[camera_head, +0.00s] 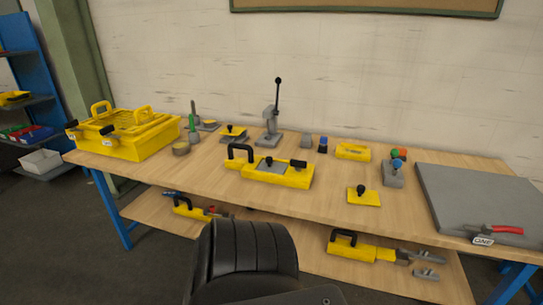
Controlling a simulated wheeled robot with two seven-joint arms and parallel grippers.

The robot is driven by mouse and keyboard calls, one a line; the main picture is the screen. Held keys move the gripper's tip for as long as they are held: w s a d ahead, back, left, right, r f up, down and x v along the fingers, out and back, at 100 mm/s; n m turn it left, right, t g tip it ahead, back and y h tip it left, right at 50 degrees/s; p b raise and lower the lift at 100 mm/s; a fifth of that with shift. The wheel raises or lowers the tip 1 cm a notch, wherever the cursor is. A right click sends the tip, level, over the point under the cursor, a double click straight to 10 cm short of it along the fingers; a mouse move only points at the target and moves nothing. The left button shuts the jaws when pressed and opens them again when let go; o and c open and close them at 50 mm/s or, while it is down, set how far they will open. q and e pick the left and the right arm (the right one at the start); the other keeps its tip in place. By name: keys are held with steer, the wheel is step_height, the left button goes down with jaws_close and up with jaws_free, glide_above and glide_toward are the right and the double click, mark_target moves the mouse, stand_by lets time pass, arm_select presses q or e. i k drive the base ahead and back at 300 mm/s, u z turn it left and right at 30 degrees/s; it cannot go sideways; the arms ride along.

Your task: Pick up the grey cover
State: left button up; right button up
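No grey piece is marked as the cover, so I cannot tell for certain which one it is. A small grey plate (269,165) lies on top of the yellow block with black handles (283,178) in the middle of the workbench. A large flat grey slab (475,200) lies at the right end of the bench, with a red-handled tool and a label on it. Neither of my grippers is in view.
The wooden workbench (225,195) has clear patches at its front. A yellow crate (125,142) stands at the left end, a lever press (269,128) at the back. A yellow plate with a black knob (363,197) lies front right. A black chair (243,255) stands before the bench.

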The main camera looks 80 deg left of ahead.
mark_target(267, 165)
steer(key=u, duration=0.55)
steer(key=i, duration=0.65)
steer(key=u, duration=0.75)
